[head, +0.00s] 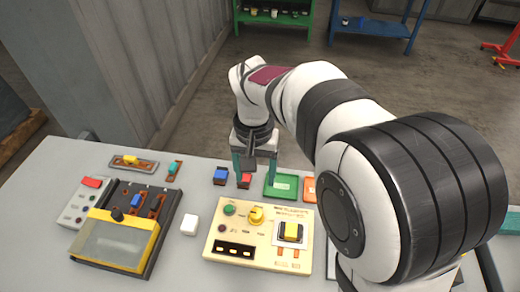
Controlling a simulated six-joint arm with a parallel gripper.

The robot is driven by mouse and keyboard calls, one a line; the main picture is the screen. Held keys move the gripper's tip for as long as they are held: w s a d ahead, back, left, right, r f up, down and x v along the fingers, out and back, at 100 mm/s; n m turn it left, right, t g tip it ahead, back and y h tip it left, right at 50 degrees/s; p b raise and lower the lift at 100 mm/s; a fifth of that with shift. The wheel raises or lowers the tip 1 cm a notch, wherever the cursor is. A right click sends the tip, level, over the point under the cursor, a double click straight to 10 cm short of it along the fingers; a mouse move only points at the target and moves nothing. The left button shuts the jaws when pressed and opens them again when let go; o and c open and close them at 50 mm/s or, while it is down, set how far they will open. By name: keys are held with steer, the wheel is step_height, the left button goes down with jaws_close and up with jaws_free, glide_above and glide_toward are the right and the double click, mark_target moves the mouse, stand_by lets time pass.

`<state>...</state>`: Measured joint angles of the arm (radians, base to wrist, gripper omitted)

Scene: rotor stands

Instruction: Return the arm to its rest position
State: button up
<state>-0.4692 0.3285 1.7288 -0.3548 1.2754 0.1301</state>
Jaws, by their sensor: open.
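My gripper (256,172) shows in the head view, pointing down over the back part of the white table (70,155). Its two teal fingers are apart and nothing shows between them. A small red block (244,181) lies right by the left fingertip; I cannot tell whether they touch. A blue block (220,175) is just left of it. A green tray (283,187) is to the right of the fingers. My arm bends over the right side of the table and hides much of it.
A black box with a yellow-framed cover (118,240) is at the left. A grey wall rises behind left.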

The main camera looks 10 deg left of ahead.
steer(key=s+d+m+y, duration=0.1)
steer(key=s+d+m, duration=0.1)
steer(key=s+d, duration=0.5)
steer(key=s+d+r+m, duration=0.1)
steer(key=s+d+m, duration=0.2)
steer(key=s+d, duration=0.4)
steer(key=s, duration=0.7)
steer(key=shift+s+r+y, duration=0.15)
steer(key=shift+s+y, duration=0.2)
steer(key=shift+y, duration=0.05)
